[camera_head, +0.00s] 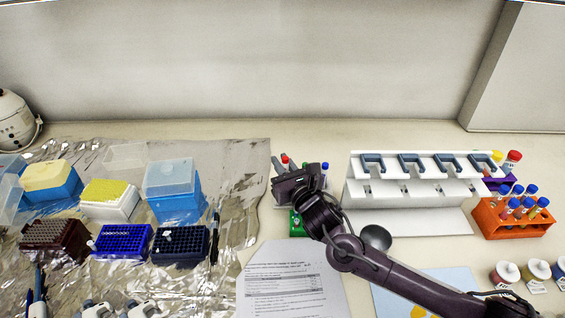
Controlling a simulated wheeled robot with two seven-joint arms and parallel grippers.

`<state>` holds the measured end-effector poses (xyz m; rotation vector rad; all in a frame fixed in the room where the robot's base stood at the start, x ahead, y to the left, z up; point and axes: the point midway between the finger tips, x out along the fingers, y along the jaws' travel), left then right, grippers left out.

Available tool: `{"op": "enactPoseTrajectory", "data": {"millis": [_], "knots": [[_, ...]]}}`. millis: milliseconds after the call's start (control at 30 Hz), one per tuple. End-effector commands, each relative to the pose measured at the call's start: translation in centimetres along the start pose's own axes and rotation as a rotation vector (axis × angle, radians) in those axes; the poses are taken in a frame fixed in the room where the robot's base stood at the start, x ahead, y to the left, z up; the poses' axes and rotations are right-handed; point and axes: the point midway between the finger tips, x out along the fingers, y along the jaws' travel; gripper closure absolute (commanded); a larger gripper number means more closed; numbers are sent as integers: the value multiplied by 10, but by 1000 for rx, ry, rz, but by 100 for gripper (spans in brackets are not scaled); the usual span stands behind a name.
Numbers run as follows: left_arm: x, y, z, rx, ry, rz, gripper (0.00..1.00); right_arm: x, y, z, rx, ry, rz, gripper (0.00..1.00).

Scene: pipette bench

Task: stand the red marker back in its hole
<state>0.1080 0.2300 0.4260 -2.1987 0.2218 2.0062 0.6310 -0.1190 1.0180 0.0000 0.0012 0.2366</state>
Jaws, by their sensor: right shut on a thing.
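My right gripper (288,172) comes in from the lower right and is seen from behind, its jaws mostly hidden by its own body. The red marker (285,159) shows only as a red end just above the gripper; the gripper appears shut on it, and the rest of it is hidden. A marker with a blue end (324,167) stands to the right of the gripper. The marker holder and its holes are largely hidden behind my gripper and wrist. My left gripper is not in view.
A green piece (296,226) sits below the gripper. A white pipette stand (408,215) is close on the right, with an orange tube rack (515,229) beyond it. A printed sheet (285,285) lies in front. Tip boxes, one blue (173,207), stand on foil at left.

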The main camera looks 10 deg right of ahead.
Motion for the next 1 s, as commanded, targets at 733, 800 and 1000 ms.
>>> {"op": "enactPoseTrajectory", "data": {"millis": [733, 800, 1000], "knots": [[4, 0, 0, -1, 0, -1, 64, -14, 0, -2, -2, 2, 1, 61], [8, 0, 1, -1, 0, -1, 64, -26, 0, -3, -2, 2, 2, 61], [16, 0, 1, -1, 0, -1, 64, -60, 0, -3, 0, 2, 1, 61]]}}
